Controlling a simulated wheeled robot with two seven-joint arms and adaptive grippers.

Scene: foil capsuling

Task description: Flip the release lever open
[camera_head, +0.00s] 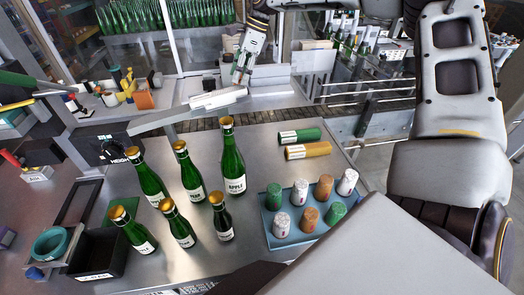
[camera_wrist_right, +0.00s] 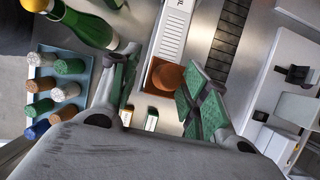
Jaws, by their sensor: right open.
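My right gripper (camera_head: 239,75) reaches in from the top over the back of the steel table, beside a pale, labelled bar (camera_head: 218,98). In the right wrist view its two green-padded fingers (camera_wrist_right: 163,88) are spread apart. An orange-brown rounded piece (camera_wrist_right: 165,77) shows between and beyond them, at the end of a white strip with printed marks (camera_wrist_right: 175,28). No contact with it is evident. I cannot tell whether this piece is the release lever. A red handle (camera_head: 10,158) stands at the left edge in the head view. My left gripper is not in view.
Several green bottles (camera_head: 235,170) stand mid-table. A blue tray (camera_head: 285,242) holds several capped-coloured cylinders. Green (camera_head: 299,136) and orange (camera_head: 308,150) rolls lie behind it. A black tray (camera_head: 98,252) sits front left. A slatted conveyor (camera_head: 190,124) runs along the back.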

